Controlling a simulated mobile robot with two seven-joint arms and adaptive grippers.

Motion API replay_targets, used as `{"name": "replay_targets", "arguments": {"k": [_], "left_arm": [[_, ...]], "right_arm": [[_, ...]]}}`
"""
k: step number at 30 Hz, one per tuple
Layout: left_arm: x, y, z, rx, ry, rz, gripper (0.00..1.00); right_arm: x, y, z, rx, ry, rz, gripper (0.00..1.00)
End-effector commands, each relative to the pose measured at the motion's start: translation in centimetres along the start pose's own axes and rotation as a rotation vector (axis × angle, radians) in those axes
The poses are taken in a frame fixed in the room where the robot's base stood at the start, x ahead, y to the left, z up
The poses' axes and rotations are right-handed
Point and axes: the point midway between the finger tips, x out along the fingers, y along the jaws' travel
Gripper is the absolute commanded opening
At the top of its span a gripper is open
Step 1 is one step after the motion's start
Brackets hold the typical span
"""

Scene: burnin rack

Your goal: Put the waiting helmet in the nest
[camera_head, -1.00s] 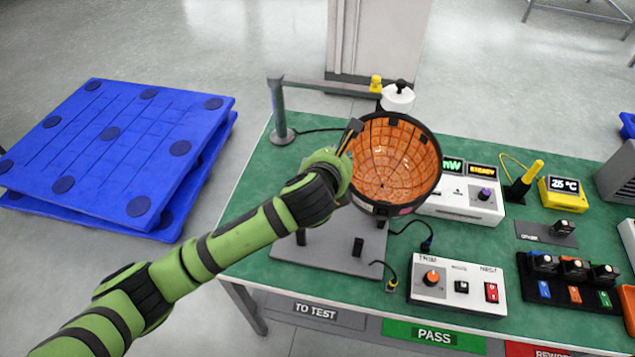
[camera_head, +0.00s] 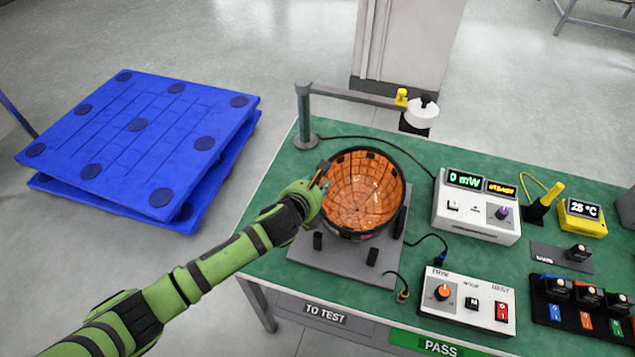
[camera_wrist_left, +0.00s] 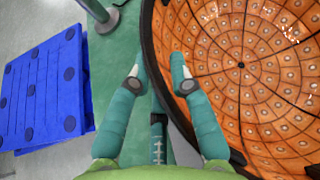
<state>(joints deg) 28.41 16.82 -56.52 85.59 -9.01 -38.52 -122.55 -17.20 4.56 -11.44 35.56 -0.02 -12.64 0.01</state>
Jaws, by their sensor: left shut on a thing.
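The helmet (camera_head: 362,195) is a round bowl with an orange tiled inside and a black rim, its opening facing up. It also fills the right of the left wrist view (camera_wrist_left: 245,75). My left gripper (camera_head: 321,181) is shut on the helmet's left rim; its two teal fingers show in the left wrist view (camera_wrist_left: 160,85). The nest (camera_head: 343,265), a grey plate with short black posts, lies directly under the helmet. The helmet sits low among the posts, but I cannot tell whether it rests on them. My right gripper is out of view.
A grey post (camera_head: 304,118) carries a horizontal arm with a white-capped head (camera_head: 421,112) behind the nest. The trim box (camera_head: 466,300) and a white meter (camera_head: 477,207) reading 0 mW stand to the right. Loose cables lie nearby. Blue pallets (camera_head: 140,140) are at left.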

Motion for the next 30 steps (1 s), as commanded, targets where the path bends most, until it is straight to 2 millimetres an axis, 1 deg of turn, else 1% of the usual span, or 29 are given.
{"name": "replay_targets", "arguments": {"k": [4, 15, 19, 20, 21, 22, 30], "left_arm": [[0.0, -0.1, 0.2, -0.002, -0.004, -0.002, 0.0], [0.5, 0.1, -0.7, -0.002, -0.004, -0.001, 0.0], [0.6, 0.1, -0.7, -0.002, -0.005, -0.002, 0.0], [0.6, 0.2, -0.9, 0.0, -0.001, 0.001, 0.25], [0.6, 0.2, -0.9, 0.0, -0.001, 0.001, 0.41], [0.6, 0.2, -0.9, 0.0, -0.001, 0.001, 0.45], [0.6, 0.1, -0.9, -0.001, -0.001, 0.0, 0.45]], "right_arm": [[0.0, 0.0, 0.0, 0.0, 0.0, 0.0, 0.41], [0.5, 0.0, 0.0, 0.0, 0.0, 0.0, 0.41], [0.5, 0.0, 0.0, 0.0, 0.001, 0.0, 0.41], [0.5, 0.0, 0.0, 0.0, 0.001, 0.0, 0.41], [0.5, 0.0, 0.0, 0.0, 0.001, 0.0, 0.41], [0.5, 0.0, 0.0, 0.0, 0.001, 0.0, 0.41], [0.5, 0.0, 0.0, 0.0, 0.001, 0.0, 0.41]]}}
